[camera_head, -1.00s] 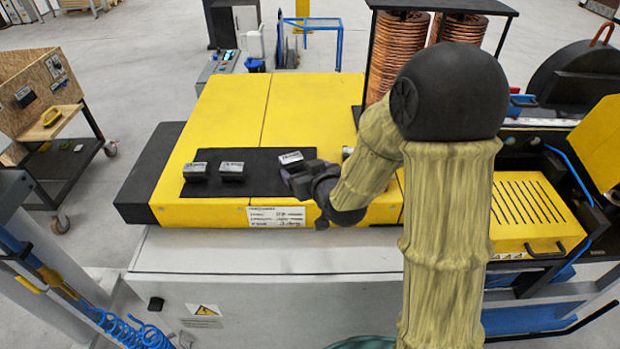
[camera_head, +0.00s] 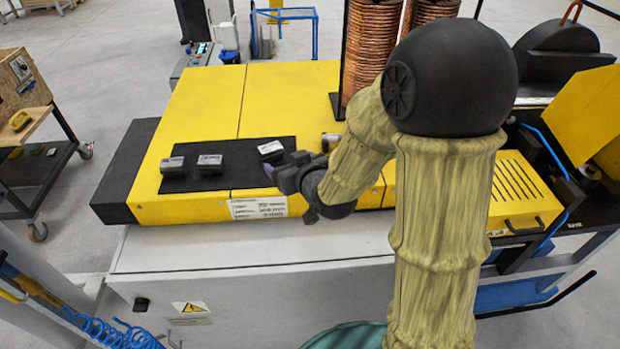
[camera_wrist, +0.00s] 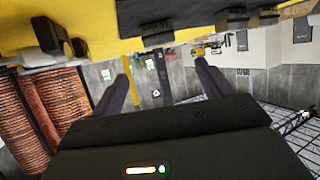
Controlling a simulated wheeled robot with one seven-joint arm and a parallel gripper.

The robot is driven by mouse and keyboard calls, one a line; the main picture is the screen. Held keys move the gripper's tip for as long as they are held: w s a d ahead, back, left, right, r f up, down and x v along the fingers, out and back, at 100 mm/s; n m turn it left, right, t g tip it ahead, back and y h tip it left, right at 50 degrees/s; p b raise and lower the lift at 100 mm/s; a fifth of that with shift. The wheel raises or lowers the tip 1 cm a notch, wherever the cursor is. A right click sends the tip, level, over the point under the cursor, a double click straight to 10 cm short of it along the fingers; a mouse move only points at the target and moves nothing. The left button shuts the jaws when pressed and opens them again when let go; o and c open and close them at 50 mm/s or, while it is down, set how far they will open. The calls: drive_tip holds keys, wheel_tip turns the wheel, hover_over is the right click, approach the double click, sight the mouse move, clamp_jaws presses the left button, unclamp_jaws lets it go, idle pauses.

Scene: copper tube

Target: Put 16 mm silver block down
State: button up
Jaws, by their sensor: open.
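Three silver blocks with dark bases sit on a black mat (camera_head: 240,176) in the head view: a left block (camera_head: 173,166), a middle block (camera_head: 210,163) and a right block (camera_head: 271,149). Their size labels are too small to read, so I cannot tell which is 16 mm. My gripper (camera_head: 274,174) is just in front of the right block, nearest to it. In the wrist view my gripper (camera_wrist: 162,76) is open, with nothing between its two fingers. The mat's dark surface (camera_wrist: 190,12) and blocks (camera_wrist: 157,38) show along the top edge there.
The mat lies on a yellow machine top (camera_head: 285,95), with free yellow surface behind it. Copper coils (camera_head: 370,50) stand behind my arm. A small metal cylinder (camera_head: 331,140) is right of the mat. A wooden-topped cart (camera_head: 25,125) stands at far left.

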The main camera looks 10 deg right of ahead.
drive_tip(key=shift+d, duration=0.1)
drive_tip(key=shift+s+d+f+h, duration=0.15)
drive_tip(key=shift+d+f+h, duration=0.05)
drive_tip(key=shift+d+h, duration=0.15)
drive_tip(key=s+d+f+m+g+h, duration=0.2)
drive_tip(key=s+d+g, duration=0.3)
drive_tip(key=s, duration=0.3)
drive_tip(key=s+d+f+m+g+h, duration=0.2)
drive_tip(key=s+d+g, duration=0.3)
drive_tip(key=s, duration=0.4)
drive_tip(key=shift+s+d+f, duration=0.2)
drive_tip(key=shift+d+f, duration=0.1)
drive_tip(key=shift+d, duration=0.55)
